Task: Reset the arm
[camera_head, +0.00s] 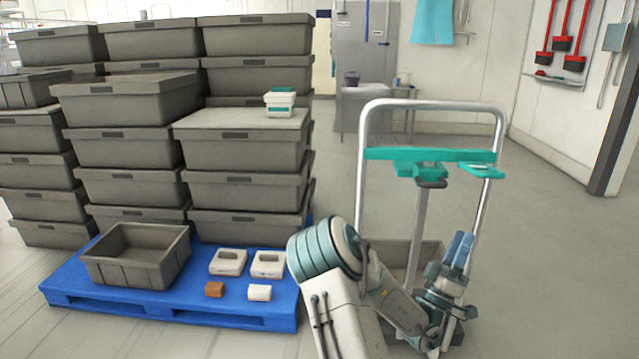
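My arm is folded low at the lower middle of the head view, in front of a metal-framed cart. My gripper (459,250) is at the lower right, with blue fingers pointing up. The fingers look close together, but I cannot tell whether they are open or shut. I see nothing clearly held in them. The arm covers part of the cart and of a grey crate (398,252) behind it.
Stacked grey crates (240,153) and an open empty crate (140,285) stand on a blue pallet (85,295). White and brown items (228,262) lie beside it. A teal-and-white box (280,103) sits on a stack. The cart (504,135) stands close behind my arm. Right floor is clear.

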